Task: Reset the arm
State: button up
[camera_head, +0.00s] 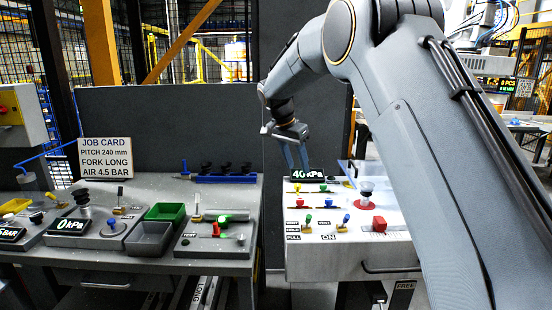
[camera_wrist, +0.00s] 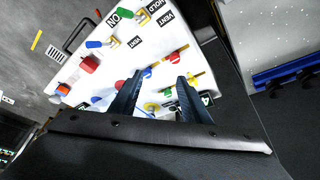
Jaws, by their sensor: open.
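My gripper (camera_head: 293,156) hangs from my arm above the back of the white control bench (camera_head: 325,253). Its two dark blue fingers point down and stand apart with nothing between them. In the wrist view, my gripper (camera_wrist: 158,88) shows both fingers over the bench panel (camera_wrist: 98,75), with small coloured valves below. I cannot tell how far the fingertips are above the panel.
The white bench carries a 40 kPa display (camera_head: 307,174), a red block (camera_head: 379,224) and several small valves. A grey bench (camera_head: 215,262) at left holds a green bin (camera_head: 165,212), a grey bin (camera_head: 150,238) and a job card (camera_head: 106,157). A dark partition (camera_head: 130,120) stands behind.

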jog(key=s+d+f+n+g+y+b, duration=0.1)
jog(key=s+d+f+n+b, duration=0.2)
jog(key=s+f, duration=0.4)
jog(key=s+d+f+n+g+y+b, duration=0.1)
jog(key=s+d+f+n+b, duration=0.2)
jog(key=s, duration=1.7)
jog(key=s+d+f+n+g+y+b, duration=0.1)
jog(key=s+d+f+n+b, duration=0.1)
jog(key=s+d+f, duration=0.5)
jog(key=s+f+b, duration=0.1)
jog(key=s+f, duration=0.4)
jog(key=s, duration=0.1)
jog(key=shift+s+f+n, duration=0.15)
jog(key=shift+f+n, duration=0.05)
jog(key=shift+n, duration=0.2)
